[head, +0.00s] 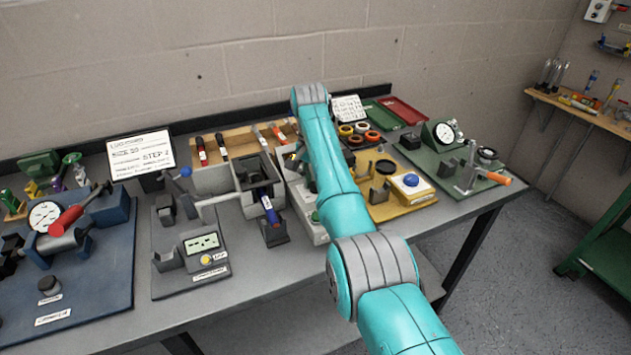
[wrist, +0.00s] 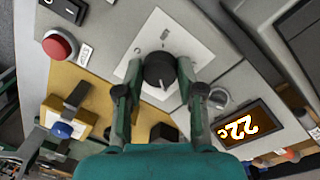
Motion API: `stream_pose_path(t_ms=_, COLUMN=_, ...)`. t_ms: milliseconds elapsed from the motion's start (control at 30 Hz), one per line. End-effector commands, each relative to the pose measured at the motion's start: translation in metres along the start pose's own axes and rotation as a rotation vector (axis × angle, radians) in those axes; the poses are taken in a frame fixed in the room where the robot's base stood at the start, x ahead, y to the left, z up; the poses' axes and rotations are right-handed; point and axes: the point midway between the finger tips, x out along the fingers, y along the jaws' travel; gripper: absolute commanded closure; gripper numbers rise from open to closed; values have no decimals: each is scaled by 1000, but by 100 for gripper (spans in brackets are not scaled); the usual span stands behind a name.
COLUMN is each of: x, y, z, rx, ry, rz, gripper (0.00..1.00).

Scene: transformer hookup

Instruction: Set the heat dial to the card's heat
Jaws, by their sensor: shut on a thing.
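The heat dial (wrist: 159,71) is a dark round knob on a white square plate, in the upper middle of the wrist view. The fingertips of my gripper (wrist: 160,74) stand on either side of the dial and are shut on it. An orange-lit display (wrist: 243,126) to the right of the dial seems to read 22c. In the head view, my turquoise arm hides the gripper and the dial.
A red button (wrist: 59,46) and a blue button (wrist: 62,130) sit left of the dial. A second card (head: 348,108) stands at the back, beside my arm. Blue (head: 95,285) and green (head: 432,160) fixture plates flank the crowded middle. The bench's front edge is mostly clear.

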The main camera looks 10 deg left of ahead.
Motion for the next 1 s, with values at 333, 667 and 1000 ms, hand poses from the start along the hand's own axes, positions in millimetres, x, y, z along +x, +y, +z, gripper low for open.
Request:
stream_pose_path(t_ms=333, x=1, y=0, z=0, rx=0, ry=-2, rz=0, gripper=60)
stream_pose_path(t_ms=667, x=0, y=0, z=0, rx=0, ry=-1, rz=0, gripper=37)
stream_pose_path(t_ms=1000, x=-31, y=-1, z=0, rx=0, ry=2, rz=-2, gripper=37)
